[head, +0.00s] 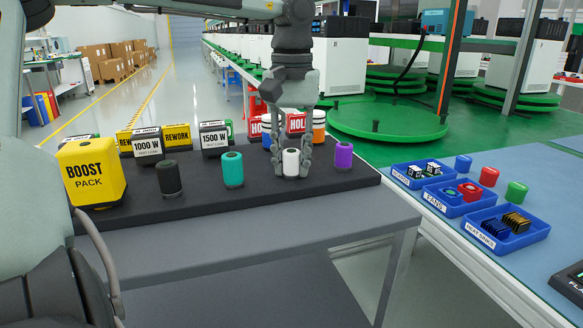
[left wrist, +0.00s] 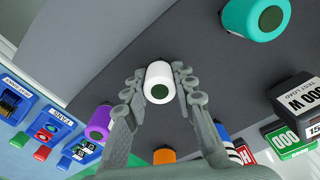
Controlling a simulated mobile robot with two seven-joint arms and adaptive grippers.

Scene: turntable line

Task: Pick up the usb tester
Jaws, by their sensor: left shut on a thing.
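A white cylinder (head: 291,164) with a dark round top stands upright in a row on the dark mat (head: 330,179). No label shows on it, so I cannot tell by reading whether it is the usb tester. My left gripper (head: 291,158) comes down over it from above, with a finger on either side, shut on it. In the left wrist view the white cylinder (left wrist: 160,74) sits between the fingers of the left gripper (left wrist: 159,82). It appears to be at mat level. My right gripper is not in view.
A teal cylinder (head: 232,170) and a black one (head: 170,180) stand to the left, a purple one (head: 343,155) close on the right. Behind are red HOT blocks (head: 296,123), an orange cylinder (head: 319,126) and load boxes (head: 214,138). A yellow boost pack (head: 91,175) is far left.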

